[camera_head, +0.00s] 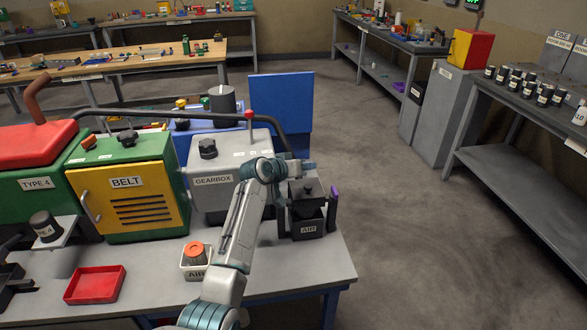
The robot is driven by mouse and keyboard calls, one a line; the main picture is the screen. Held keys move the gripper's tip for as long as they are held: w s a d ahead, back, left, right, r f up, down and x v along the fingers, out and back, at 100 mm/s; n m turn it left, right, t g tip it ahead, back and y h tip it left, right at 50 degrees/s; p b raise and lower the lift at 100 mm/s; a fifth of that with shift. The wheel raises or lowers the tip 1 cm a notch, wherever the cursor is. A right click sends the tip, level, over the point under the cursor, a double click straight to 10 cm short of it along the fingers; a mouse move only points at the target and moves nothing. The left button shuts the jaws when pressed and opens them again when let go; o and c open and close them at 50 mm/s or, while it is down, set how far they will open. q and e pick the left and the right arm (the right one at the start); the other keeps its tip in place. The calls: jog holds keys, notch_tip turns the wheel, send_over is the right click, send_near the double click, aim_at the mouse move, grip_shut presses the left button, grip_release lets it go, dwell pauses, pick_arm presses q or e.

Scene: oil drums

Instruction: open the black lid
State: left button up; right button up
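A black box labelled AIR (309,230) stands near the right end of the grey workbench. Its black lid (307,205), with a small knob, appears to sit on top. My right gripper (307,217) hangs over it, fingers spread, one on each side of the lid. I cannot tell whether either finger touches it. At the left edge, dark parts look like my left gripper (14,275); they are cut off by the frame, and their opening is unclear.
A grey GEARBOX housing (225,165) stands left of the black box, with a green and yellow BELT cabinet (128,195) beyond. A white AIR cup (196,273) with an orange top and a red tray (95,284) lie in front. Open floor lies right.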

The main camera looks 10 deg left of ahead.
pick_arm(q)
jog(key=b+v, duration=0.2)
jog(key=v, duration=0.8)
jog(key=shift+s, duration=0.2)
jog(key=shift+a, duration=0.1)
